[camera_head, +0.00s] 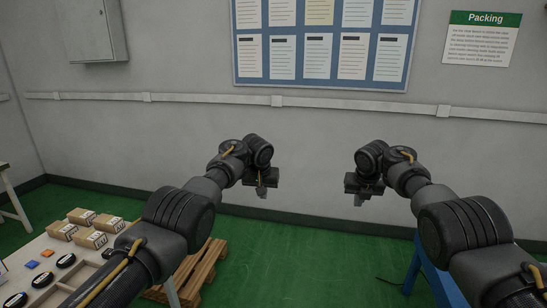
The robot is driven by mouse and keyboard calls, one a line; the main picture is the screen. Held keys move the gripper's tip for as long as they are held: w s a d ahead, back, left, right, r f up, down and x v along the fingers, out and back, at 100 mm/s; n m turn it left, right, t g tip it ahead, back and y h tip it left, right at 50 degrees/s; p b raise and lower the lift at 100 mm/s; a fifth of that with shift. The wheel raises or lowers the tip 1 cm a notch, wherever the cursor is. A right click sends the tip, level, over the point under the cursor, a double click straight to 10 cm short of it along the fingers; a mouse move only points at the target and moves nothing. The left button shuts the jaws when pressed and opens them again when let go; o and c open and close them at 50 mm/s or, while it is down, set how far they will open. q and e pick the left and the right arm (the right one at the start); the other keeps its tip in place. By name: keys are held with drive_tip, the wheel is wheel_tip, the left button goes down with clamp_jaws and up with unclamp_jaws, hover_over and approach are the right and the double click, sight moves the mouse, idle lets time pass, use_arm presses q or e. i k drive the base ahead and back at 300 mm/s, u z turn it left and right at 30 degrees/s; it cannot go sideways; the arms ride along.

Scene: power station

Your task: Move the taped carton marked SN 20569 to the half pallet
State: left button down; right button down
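Several small brown cartons with white labels stand close together on the table at the left; one is at the front right of the group (90,238). The labels are too small to read, so I cannot tell which is SN 20569. The wooden half pallet (207,262) lies on the green floor just right of the table, partly hidden by my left arm and the table. My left gripper (262,192) hangs in the air near the middle, well right of the cartons. My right gripper (361,199) hangs level with it, further right. Nothing shows held in either; their finger gaps are unclear.
A blue-legged stand (430,275) is partly hidden behind my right arm. The floor between is clear, with a cable near the stand.

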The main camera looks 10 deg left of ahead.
sight(186, 264)
drive_tip(key=i, duration=3.5)
drive_tip(key=u, duration=2.4)
